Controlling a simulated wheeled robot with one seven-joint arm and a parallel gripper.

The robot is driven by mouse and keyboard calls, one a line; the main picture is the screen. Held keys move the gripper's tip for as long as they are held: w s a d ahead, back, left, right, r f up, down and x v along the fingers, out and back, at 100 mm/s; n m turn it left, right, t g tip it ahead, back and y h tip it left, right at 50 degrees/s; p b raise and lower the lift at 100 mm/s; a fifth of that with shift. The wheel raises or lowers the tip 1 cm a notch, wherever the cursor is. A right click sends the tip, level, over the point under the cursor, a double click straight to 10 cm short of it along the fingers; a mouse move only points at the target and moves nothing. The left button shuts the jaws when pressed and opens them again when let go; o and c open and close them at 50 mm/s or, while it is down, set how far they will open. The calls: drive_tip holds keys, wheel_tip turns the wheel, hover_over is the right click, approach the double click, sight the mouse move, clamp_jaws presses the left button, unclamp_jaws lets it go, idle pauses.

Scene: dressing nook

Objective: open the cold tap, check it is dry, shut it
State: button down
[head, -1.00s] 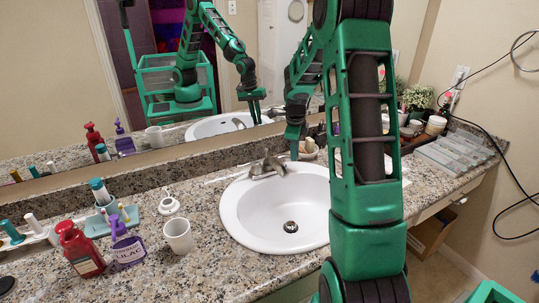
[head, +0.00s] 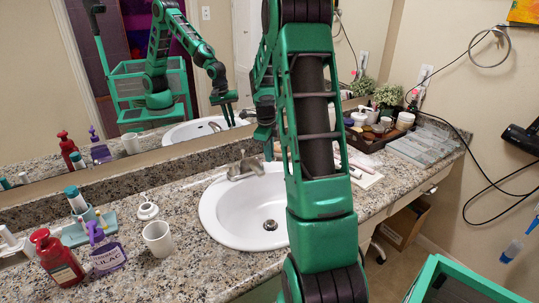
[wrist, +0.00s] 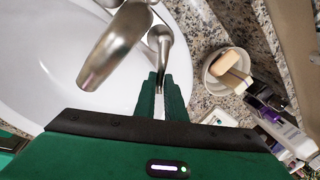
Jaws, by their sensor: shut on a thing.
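The metal tap (head: 245,168) stands at the back rim of the white basin (head: 212,212). Its curved spout (wrist: 112,48) shows large in the wrist view, with no water coming from it. To the right of the spout is the cold tap handle (wrist: 160,50), a slim lever. My gripper (wrist: 160,88) is shut on the end of this lever. In the head view my gripper (head: 265,136) is just right of the spout, partly behind my arm, and the gripped handle cannot be made out there.
A dish with soap (wrist: 228,68) is close to the right of the gripper. A white cup (head: 158,239), a red pump bottle (head: 57,260) and a purple bottle (head: 105,253) stand left of the basin. A mirror backs the counter.

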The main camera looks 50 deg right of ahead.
drive_tip(key=c, duration=1.8)
unclamp_jaws()
drive_tip(key=shift+w+r, duration=0.15)
drive_tip(key=shift+r, duration=0.05)
drive_tip(key=shift+f, duration=0.1)
drive_tip(key=r, duration=0.3)
drive_tip(key=a+r, duration=0.1)
drive_tip(key=r, duration=0.3)
drive_tip(key=a+r, duration=0.1)
drive_tip(key=r, duration=0.2)
drive_tip(key=shift+s+r, duration=0.25)
drive_tip(key=shift+s, duration=0.15)
